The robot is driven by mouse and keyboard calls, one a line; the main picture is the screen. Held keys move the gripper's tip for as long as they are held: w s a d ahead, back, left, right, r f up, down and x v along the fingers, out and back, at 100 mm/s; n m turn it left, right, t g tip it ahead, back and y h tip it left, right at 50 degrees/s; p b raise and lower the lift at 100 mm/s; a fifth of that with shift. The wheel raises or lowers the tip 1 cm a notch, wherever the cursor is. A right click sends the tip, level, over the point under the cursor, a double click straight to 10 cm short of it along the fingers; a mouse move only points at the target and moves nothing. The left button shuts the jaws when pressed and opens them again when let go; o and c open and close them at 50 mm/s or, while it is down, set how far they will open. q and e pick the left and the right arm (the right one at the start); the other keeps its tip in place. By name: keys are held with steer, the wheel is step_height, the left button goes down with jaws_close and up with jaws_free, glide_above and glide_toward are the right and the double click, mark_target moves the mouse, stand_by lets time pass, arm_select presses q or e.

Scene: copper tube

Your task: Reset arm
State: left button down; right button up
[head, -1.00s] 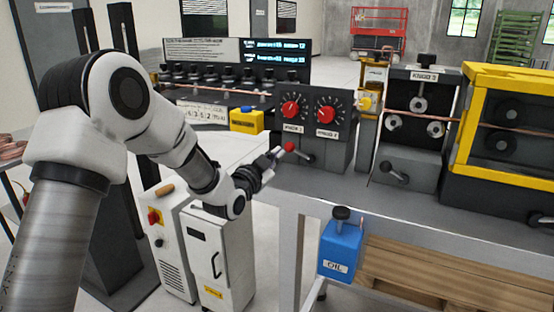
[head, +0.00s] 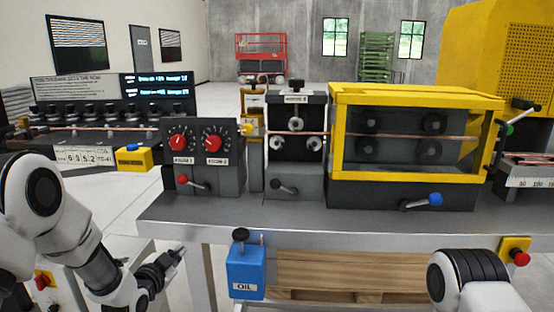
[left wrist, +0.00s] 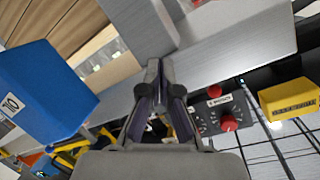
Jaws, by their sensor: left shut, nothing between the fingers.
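My left arm comes in at the lower left of the head view. Its gripper (head: 174,256) is shut and empty, in front of and below the left end of the grey bench (head: 330,218). In the left wrist view, the two dark fingers (left wrist: 160,78) are together with nothing held, and the bench edge lies beyond them. A white and black part of my right arm (head: 468,280) shows at the lower right of the head view; its gripper is out of view.
A control box with red knobs (head: 203,152), a roller stand (head: 297,150) and a yellow-framed guard (head: 415,92) stand on the bench. A blue oil box (head: 246,270) hangs at its front, also in the left wrist view (left wrist: 45,95). Wooden pallets (head: 340,275) lie below.

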arm_select(q)
steer(key=s+d+f+n+g+p, duration=0.25)
steer(key=s+f+g, duration=0.55)
steer(key=s+f, duration=1.4)
steer(key=s+f+n+g, duration=0.2)
steer(key=s+n+g, duration=0.1)
steer(key=s, duration=0.8)
steer(key=s+f+n+g+y, duration=0.1)
steer(key=s+f+n+g, duration=0.1)
steer(key=s, duration=0.8)
steer(key=shift+s+a+n+g+y, duration=0.15)
steer(key=shift+s+n+g+y, duration=0.2)
steer(key=shift+n+g, duration=0.6)
steer(key=shift+f+m, duration=0.1)
steer(key=shift+m, duration=0.2)
steer(key=shift+w, duration=0.1)
